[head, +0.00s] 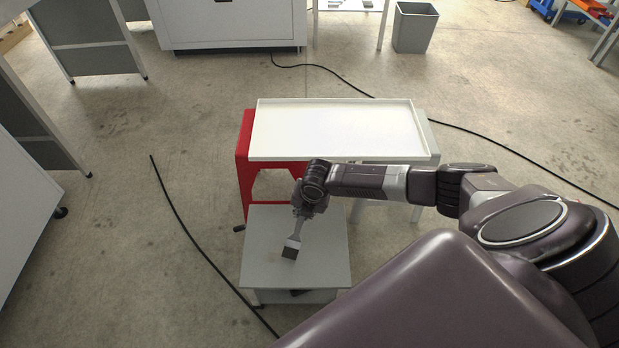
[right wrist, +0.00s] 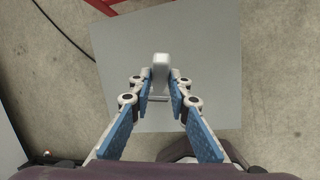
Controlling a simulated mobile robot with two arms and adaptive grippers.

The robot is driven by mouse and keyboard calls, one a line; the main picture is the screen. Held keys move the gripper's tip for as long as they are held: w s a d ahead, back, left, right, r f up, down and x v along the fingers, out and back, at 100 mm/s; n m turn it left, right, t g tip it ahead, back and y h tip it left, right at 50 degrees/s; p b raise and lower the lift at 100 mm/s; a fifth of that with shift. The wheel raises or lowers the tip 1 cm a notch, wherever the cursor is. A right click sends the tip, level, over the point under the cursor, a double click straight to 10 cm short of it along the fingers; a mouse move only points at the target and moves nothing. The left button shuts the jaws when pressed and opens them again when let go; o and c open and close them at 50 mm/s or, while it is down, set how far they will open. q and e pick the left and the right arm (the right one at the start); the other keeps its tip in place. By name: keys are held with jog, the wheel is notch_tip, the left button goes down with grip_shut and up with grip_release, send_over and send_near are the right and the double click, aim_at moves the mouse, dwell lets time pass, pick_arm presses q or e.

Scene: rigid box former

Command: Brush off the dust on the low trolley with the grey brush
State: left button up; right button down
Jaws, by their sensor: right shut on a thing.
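The low trolley (head: 325,262) has a flat grey top and stands in the middle of the head view. My right gripper (head: 300,211) is above it, shut on the grey brush (head: 293,244). The brush tilts, with its dark bristles pointing down over the middle of the top; I cannot tell whether they touch it. In the right wrist view, the blue-padded fingers of my right gripper (right wrist: 161,84) close on the pale handle of the brush (right wrist: 160,66), with the grey trolley top (right wrist: 215,50) below. No dust shows clearly on the top. My left gripper is out of view.
A white tray table (head: 335,130) with a red side (head: 243,150) stands just behind the trolley. A black cable (head: 185,230) runs along the floor to the left. A grey bin (head: 414,28) and a white cabinet (head: 232,25) are at the back. The floor left of the trolley is mostly clear.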

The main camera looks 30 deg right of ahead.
jog(key=shift+w+a+b, duration=0.95)
jog(key=shift+w+a, duration=2.2)
jog(key=shift+a, duration=1.45)
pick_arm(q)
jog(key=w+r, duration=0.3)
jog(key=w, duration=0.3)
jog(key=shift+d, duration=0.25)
pick_arm(e)
jog(key=d, duration=0.5)
jog(key=shift+w, duration=0.1)
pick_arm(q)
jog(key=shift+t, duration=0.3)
pick_arm(e)
jog(key=shift+d, duration=0.1)
